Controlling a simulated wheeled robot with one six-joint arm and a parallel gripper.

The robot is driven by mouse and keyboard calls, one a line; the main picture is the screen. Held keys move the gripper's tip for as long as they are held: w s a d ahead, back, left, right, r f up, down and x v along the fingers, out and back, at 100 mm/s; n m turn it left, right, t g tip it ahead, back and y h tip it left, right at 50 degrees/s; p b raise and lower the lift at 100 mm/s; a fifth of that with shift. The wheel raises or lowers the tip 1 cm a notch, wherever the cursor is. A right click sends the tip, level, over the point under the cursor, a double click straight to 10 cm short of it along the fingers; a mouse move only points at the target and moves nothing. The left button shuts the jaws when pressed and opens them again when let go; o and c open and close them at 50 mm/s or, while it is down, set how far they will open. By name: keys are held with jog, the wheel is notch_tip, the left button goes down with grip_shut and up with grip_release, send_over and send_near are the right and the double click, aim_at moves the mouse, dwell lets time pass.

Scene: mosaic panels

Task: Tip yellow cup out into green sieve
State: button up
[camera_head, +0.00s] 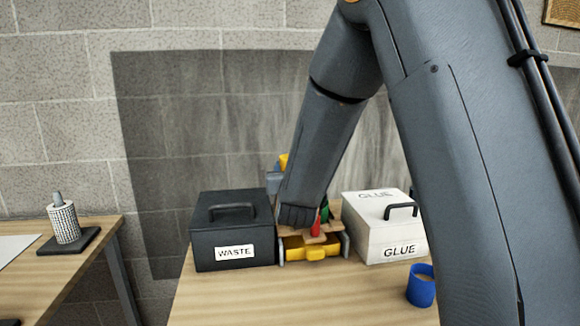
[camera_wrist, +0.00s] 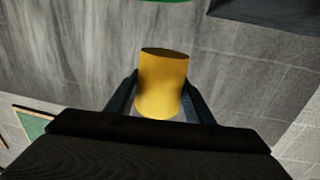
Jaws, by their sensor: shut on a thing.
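The yellow cup (camera_wrist: 163,85) is between the two dark fingers of my gripper (camera_wrist: 161,92) in the wrist view, which are shut on it. In the head view a small part of the yellow cup (camera_head: 284,160) shows beside my forearm, above the back of the table. I cannot tell how far it is tilted, and its contents are hidden. A green thing (camera_head: 325,214), perhaps the green sieve, is mostly hidden behind my arm, low between the two boxes. A green edge (camera_wrist: 166,1) also shows at the top of the wrist view.
A black WASTE box (camera_head: 232,233) stands left and a white GLUE box (camera_head: 384,230) right. Between them are a yellow object (camera_head: 312,250) and a red pointed thing (camera_head: 316,224). A blue cup (camera_head: 420,287) stands at front right. The front table middle is clear.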

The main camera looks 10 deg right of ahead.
jog(key=shift+m+g, duration=0.3)
jog(key=shift+m, duration=0.4)
jog(key=shift+a+f+b, duration=0.2)
jog(key=shift+f+b, duration=0.6)
jog(key=shift+f, duration=1.3)
jog(key=shift+s+a+r+m+g+y+p, duration=0.15)
jog(key=shift+r+m+g+y+p, duration=0.15)
jog(key=shift+m+p, duration=0.35)
jog(key=m+p, duration=0.1)
jog(key=m+g+y+p, duration=0.1)
jog(key=m, duration=0.1)
jog(key=shift+s+a+r, duration=0.1)
jog(key=shift+a+r, duration=0.05)
jog(key=shift+a, duration=0.05)
jog(key=m, duration=0.1)
jog(key=m+g+y, duration=0.1)
jog(key=m, duration=0.1)
jog(key=shift+f, duration=0.35)
jog(key=shift+d+f+m+g+y, duration=0.15)
jog(key=shift+f+m+g+y, duration=0.3)
jog(key=shift+m+y, duration=0.3)
jog(key=shift+d+f+m+g+y+p, duration=0.25)
jog(key=shift+m+y+p, duration=0.4)
jog(key=shift+m+p, duration=0.4)
jog(key=shift+p, duration=0.6)
